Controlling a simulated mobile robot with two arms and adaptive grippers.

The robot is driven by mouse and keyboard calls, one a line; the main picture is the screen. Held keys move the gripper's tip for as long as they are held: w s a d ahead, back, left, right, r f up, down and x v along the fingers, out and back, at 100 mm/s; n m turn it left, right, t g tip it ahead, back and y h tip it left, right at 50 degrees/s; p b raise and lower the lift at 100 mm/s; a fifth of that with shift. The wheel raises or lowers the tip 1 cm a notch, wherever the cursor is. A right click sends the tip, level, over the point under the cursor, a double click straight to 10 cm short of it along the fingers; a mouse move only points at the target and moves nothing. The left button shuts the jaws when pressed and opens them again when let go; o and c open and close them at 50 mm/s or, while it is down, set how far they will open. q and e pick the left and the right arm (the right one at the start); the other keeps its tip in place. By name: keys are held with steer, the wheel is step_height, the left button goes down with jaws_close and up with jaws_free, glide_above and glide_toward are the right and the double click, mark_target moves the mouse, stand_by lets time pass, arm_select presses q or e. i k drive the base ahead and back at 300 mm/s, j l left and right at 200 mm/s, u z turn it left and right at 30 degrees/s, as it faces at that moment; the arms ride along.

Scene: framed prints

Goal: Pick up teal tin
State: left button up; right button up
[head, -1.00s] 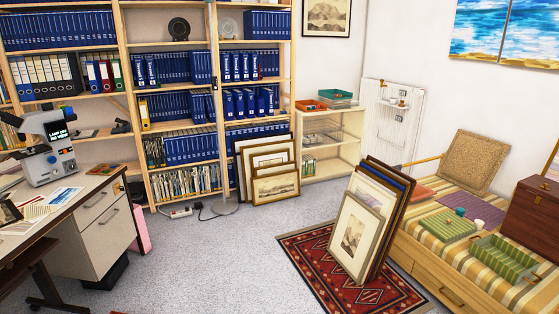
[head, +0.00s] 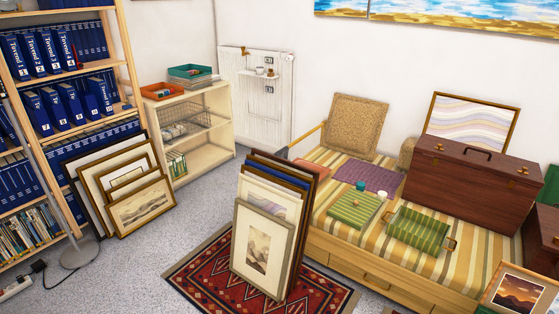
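A small teal tin (head: 361,186) stands on the striped daybed (head: 335,232), at the near left edge of a purple cloth (head: 370,177). A small white item (head: 382,195) is just to its right. A green box or book (head: 355,210) lies in front of it, and a green striped tray with handles (head: 418,230) is to the front right. Neither of my grippers is in view.
Framed prints (head: 265,240) lean upright on a red patterned rug (head: 200,275), in front of the daybed's left end. A brown wooden chest (head: 465,185) stands on the daybed's right. A low shelf (head: 205,150) holds orange and teal trays (head: 190,72).

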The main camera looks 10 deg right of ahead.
mark_target(361, 185)
steer(key=i+z, duration=0.45)
steer(key=i+j+z, duration=0.1)
steer(key=i+z, duration=0.35)
steer(key=i, duration=0.2)
